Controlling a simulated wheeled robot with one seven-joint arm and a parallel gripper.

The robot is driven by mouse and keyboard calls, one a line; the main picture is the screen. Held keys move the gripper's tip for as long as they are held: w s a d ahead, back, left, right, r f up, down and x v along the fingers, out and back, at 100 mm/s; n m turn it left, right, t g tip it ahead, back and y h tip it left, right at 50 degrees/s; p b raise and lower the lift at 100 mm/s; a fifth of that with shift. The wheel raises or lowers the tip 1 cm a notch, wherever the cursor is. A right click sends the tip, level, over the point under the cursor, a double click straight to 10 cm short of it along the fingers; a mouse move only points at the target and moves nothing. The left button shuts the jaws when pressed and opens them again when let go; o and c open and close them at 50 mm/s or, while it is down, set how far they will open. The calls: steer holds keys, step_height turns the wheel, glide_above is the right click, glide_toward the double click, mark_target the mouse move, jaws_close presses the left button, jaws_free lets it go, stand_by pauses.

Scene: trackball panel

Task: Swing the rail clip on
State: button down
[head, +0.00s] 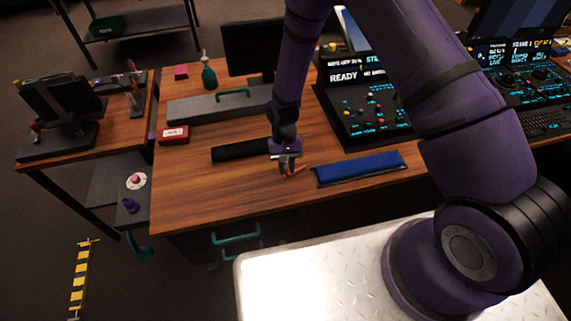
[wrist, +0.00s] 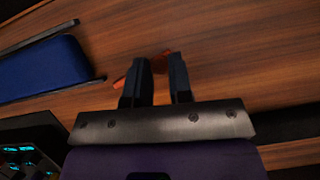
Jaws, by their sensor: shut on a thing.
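My gripper (head: 286,166) is low over the wooden desk, between the right end of a black bar and a blue pad. In the wrist view its two dark fingers (wrist: 160,66) point toward the desk with a small gap between them. My gripper is shut on a small orange piece (head: 296,171), which sticks out to the right of the fingers in the head view. In the wrist view the orange piece (wrist: 118,83) shows beside the left finger, and its middle is hidden. I cannot tell whether this piece is the rail clip. No other rail clip can be made out.
The blue pad (head: 361,168) lies to the right and the black bar (head: 236,151) to the left. The control panel (head: 362,113) stands behind the pad. A grey case with a green handle (head: 222,106) and a red box (head: 174,135) are farther left. The desk's front left is clear.

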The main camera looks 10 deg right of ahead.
steer(key=s+n, duration=0.1)
steer(key=s+n+h, duration=0.1)
steer(key=n, duration=0.1)
steer(key=shift+d+n, duration=0.3)
steer(key=shift+d, duration=0.05)
steer(key=s+n+h, duration=0.1)
steer(key=d+n, duration=0.1)
steer(key=n, duration=0.1)
steer(key=shift+s+d+n+t+h, duration=0.25)
steer(key=shift+s+n+t+h, duration=0.05)
steer(key=shift+s+t+h, duration=0.1)
steer(key=d+n, duration=0.1)
steer(key=n, duration=0.1)
steer(key=s+d+n+t+h, duration=0.1)
steer(key=n, duration=0.1)
steer(key=shift+s+d, duration=0.1)
steer(key=shift+d, duration=0.05)
steer(key=shift+s+d+n+t+h, duration=0.15)
steer(key=shift+d+n+t, duration=0.25)
steer(key=shift+n, duration=0.45)
steer(key=shift+w+d+n+t+h, duration=0.1)
steer(key=shift+d+n+t+h, duration=0.1)
steer(key=shift+d+n, duration=0.5)
steer(key=shift+a, duration=0.1)
steer(key=c, duration=1)
jaws_free()
steer(key=shift+s, duration=0.1)
steer(key=shift+r, duration=0.1)
